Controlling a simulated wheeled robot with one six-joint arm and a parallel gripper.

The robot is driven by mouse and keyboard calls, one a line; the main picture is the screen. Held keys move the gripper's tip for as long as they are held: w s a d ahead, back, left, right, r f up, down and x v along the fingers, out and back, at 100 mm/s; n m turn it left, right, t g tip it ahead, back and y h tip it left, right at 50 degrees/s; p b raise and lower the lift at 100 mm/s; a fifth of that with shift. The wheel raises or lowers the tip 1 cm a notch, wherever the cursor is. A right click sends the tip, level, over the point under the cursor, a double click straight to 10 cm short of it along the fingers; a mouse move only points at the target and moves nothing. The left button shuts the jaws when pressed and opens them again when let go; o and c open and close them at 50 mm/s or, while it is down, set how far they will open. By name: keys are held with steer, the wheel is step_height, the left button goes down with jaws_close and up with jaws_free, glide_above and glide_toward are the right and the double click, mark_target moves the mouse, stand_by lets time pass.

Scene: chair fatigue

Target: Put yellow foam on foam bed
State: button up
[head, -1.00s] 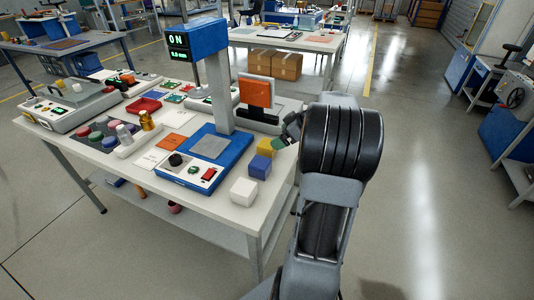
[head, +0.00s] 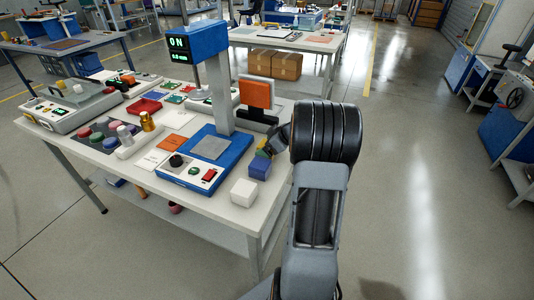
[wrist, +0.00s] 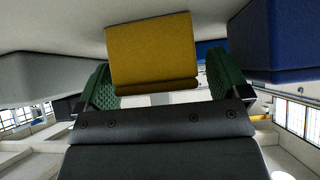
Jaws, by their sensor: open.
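The yellow foam (head: 263,146) is a small block near the right edge of the table, partly hidden by my gripper (head: 272,145). In the wrist view the yellow foam (wrist: 152,50) stands between the green pads of my gripper (wrist: 158,88). The gripper is open, with one pad on each side of the block; a gap shows at the right pad, and contact at the left cannot be told. The likely foam bed is the grey square plate (head: 209,147) on the blue tester base (head: 226,152). It is bare.
A blue block (head: 259,169) sits beside the yellow foam and also shows in the wrist view (wrist: 270,45). A white block (head: 244,192) is near the front corner. The tester's grey column (head: 219,95) and an orange-panelled device (head: 257,93) stand behind.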

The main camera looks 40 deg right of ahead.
steer(key=shift+c, duration=0.2)
steer(key=c, duration=1)
